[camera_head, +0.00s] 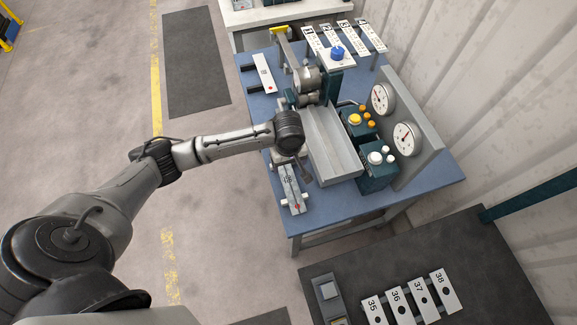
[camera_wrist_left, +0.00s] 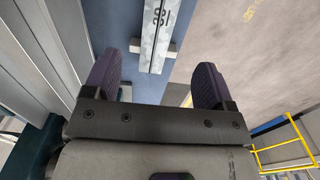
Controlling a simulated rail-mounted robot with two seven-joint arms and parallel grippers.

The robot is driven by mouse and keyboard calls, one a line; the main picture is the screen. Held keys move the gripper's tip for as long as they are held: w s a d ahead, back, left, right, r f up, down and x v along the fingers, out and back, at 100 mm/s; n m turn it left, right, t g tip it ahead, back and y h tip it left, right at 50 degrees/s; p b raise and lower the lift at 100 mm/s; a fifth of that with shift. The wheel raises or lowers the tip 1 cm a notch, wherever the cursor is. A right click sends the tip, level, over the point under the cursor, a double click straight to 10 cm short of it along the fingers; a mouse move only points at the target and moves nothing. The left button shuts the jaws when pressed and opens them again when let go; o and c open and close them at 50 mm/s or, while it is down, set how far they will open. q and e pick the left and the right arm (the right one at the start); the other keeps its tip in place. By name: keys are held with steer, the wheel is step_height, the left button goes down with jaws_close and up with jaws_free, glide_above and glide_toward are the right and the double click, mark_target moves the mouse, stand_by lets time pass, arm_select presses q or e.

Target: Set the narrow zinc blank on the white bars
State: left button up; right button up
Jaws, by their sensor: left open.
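A narrow zinc blank (camera_head: 290,187) with a dark number and a red dot lies at the near left corner of the blue bench. It also shows in the wrist view (camera_wrist_left: 157,32), where its number reads 18 or 81. The ends of a white bar (camera_wrist_left: 136,46) stick out on both sides beneath it, and the blank appears to rest across it. My left gripper (camera_wrist_left: 153,75) is open and empty, its two dark fingers apart with the blank beyond their tips. In the head view my wrist hides part of the blank's far end. My right gripper is not in view.
A grey bender bed (camera_head: 332,145) stands right beside the blank, with button boxes (camera_head: 376,166) and gauges (camera_head: 405,138) farther right. A white plate (camera_head: 264,73) with a red dot lies on dark bars at the far left. Numbered plates (camera_head: 396,301) lie on a dark table in front.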

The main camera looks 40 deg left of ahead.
arm_select(q)
steer(key=s+d+f+m+t+h, duration=0.2)
steer(key=s+d+f+m, duration=0.1)
steer(key=s+d+m, duration=0.65)
steer(key=s+a+r+m+y, duration=0.1)
steer(key=s+m, duration=0.1)
steer(key=s, duration=0.5)
steer(key=s+a+r+m+t, duration=0.1)
steer(key=s+a+m, duration=0.1)
steer(key=s, duration=0.5)
steer(key=shift+s+a+t+y, duration=0.3)
steer(key=shift+s+y, duration=0.05)
steer(key=shift+y, duration=0.05)
step_height(320, 180, up, 18)
steer(key=p, duration=1.8)
steer(key=shift+f, duration=0.15)
